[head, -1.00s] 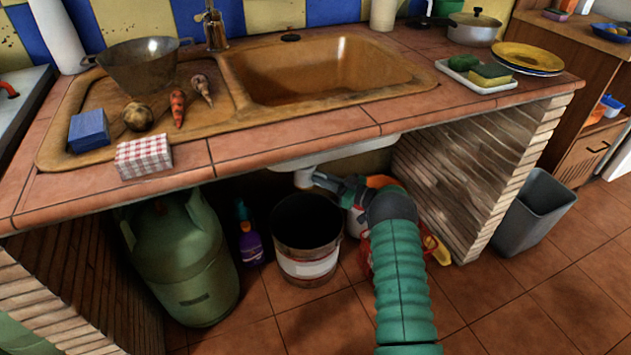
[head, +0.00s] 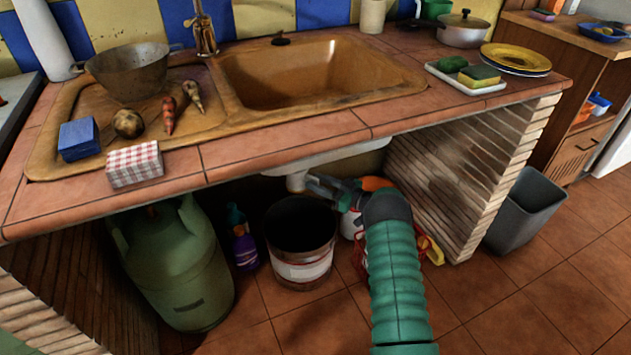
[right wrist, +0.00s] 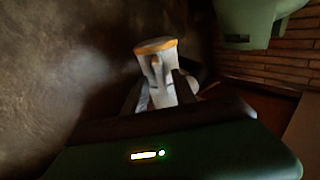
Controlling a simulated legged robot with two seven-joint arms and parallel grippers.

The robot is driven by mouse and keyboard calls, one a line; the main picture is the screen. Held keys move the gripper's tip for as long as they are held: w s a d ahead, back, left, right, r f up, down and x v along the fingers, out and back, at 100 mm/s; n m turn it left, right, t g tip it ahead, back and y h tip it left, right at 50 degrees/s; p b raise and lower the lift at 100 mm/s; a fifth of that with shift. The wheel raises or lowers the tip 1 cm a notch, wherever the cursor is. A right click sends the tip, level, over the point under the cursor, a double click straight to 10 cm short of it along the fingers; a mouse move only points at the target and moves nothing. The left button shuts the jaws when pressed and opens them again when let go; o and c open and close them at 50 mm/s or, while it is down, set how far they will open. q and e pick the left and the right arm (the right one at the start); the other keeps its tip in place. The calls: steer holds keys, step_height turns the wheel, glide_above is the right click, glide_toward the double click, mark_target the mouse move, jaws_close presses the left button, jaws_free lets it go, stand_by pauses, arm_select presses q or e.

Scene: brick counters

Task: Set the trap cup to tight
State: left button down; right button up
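The trap cup (head: 297,182) is a small pale piece hanging under the sink basin in the head view. In the right wrist view the trap cup (right wrist: 157,80) is whitish with an orange-brown ring at one end. My right gripper (head: 311,183) reaches under the counter to it on a green ribbed arm. In the right wrist view the dark fingers of my right gripper (right wrist: 160,92) lie close against both sides of the cup and appear shut on it. The mark for its tightness cannot be read. My left gripper is out of view.
A bucket (head: 301,240) stands open below the trap. A green gas cylinder (head: 178,265) and a purple bottle (head: 244,248) stand left of it. A brick wall (head: 470,175) bounds the right side, and the counter edge (head: 290,151) is overhead.

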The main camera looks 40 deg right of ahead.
steer(key=p+v, duration=0.5)
steer(key=v, duration=1)
steer(key=shift+s, duration=0.35)
steer(key=shift+d, duration=0.15)
